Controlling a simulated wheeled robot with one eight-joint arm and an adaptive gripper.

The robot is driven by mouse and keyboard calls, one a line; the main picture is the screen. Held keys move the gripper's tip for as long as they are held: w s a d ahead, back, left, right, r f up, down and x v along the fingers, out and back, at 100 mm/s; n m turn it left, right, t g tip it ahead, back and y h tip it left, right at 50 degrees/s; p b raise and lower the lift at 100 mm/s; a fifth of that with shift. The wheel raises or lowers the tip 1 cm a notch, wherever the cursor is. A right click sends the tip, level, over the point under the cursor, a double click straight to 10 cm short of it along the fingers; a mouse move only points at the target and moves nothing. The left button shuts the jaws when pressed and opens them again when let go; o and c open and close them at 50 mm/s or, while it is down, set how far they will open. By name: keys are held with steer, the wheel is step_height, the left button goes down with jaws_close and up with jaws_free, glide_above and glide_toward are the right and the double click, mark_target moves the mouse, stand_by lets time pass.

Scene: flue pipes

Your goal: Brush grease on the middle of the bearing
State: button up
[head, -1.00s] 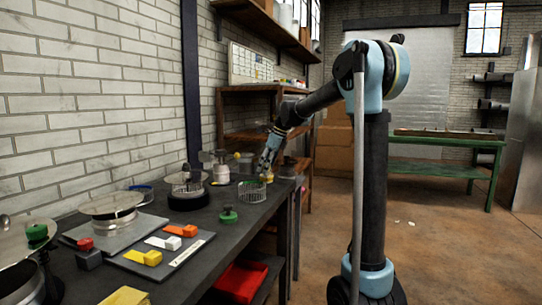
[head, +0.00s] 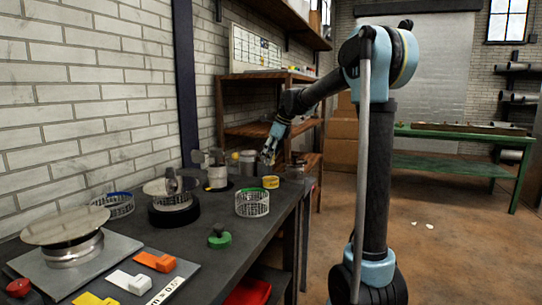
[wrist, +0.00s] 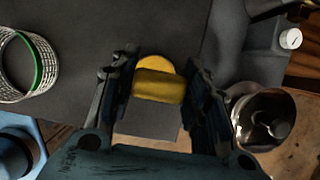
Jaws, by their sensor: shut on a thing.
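I cannot tell for certain which part is the bearing; a round stand with a black base (head: 174,213) and a disc-topped unit (head: 66,245) stand on the bench.
A green-rimmed wire basket (head: 252,203) stands on the bench near my gripper; it also shows in the wrist view (wrist: 30,68). A blue-rimmed basket (head: 118,205) is by the wall.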

mark_target(272, 164)
steer(key=shift+w+d+f, duration=0.1)
steer(key=shift+w+f, duration=0.05)
steer(key=shift+f, duration=2.8)
steer(key=shift+f, duration=0.5)
steer(key=shift+r, duration=0.1)
steer(key=shift+r, duration=3.4)
steer(key=shift+s, duration=0.25)
